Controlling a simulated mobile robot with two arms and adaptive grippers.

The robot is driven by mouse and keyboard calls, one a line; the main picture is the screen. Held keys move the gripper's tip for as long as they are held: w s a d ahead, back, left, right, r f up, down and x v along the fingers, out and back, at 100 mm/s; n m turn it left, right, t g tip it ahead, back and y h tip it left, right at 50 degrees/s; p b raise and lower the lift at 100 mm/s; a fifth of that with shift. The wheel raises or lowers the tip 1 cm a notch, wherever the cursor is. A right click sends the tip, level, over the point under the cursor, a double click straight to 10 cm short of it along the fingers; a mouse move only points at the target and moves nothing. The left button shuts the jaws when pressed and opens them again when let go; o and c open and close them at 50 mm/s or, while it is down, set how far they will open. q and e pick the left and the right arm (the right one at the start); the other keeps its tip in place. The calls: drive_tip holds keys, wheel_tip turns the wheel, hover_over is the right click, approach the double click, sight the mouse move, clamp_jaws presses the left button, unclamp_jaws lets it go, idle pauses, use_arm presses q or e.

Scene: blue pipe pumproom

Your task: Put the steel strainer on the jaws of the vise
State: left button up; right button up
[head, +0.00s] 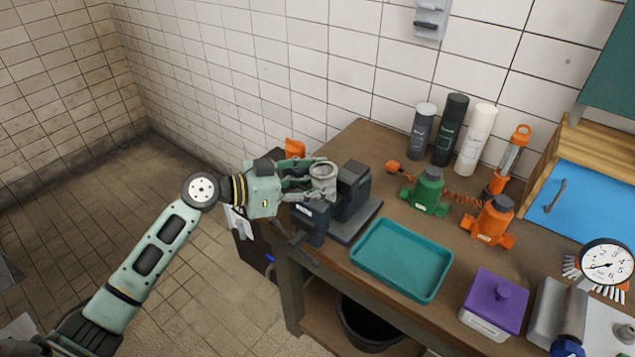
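The steel strainer (323,183) is a small grey round cup with an open top. It is upright, over or right beside the left side of the vise; I cannot tell whether it touches the jaws. The dark grey vise (353,190) stands at the left end of the brown workbench, its handle toward the front. My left gripper (318,178) comes in from the left at jaw height, its fingers closed around the strainer. The gripper partly hides the strainer and the near jaw. My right gripper is not in view.
A teal tray (402,260) lies right of the vise. Several spray cans (450,130) stand by the tiled wall. A purple-lidded box (495,300) is at the front right. An orange object (295,147) is behind my gripper.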

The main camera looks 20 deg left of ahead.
use_arm(q)
drive_tip(key=shift+s+f, duration=0.25)
drive_tip(key=shift+f, duration=0.65)
drive_tip(key=shift+r, duration=0.1)
drive_tip(key=shift+r+p, duration=0.2)
drive_tip(key=shift+p, duration=0.1)
drive_tip(key=shift+w+r+p, duration=0.1)
drive_tip(key=shift+r+p, duration=0.5)
drive_tip(key=shift+p, duration=0.35)
drive_tip(key=shift+s+a+f+y+b, duration=0.15)
drive_tip(key=shift+s+a+f+b, duration=0.1)
drive_tip(key=shift+a+b, duration=0.2)
drive_tip(key=shift+s+a+f+y+b, duration=0.15)
drive_tip(key=shift+s+a+b, duration=0.15)
drive_tip(key=shift+b, duration=0.2)
drive_tip(key=b+v, duration=0.1)
drive_tip(key=v, duration=0.2)
drive_tip(key=b+v, duration=0.1)
drive_tip(key=v, duration=0.2)
drive_tip(key=b+v, duration=0.1)
drive_tip(key=v, duration=0.2)
drive_tip(key=shift+w+r, duration=0.2)
drive_tip(key=shift+r, duration=0.2)
drive_tip(key=shift+s+a+r, duration=0.4)
drive_tip(key=shift+a, duration=0.1)
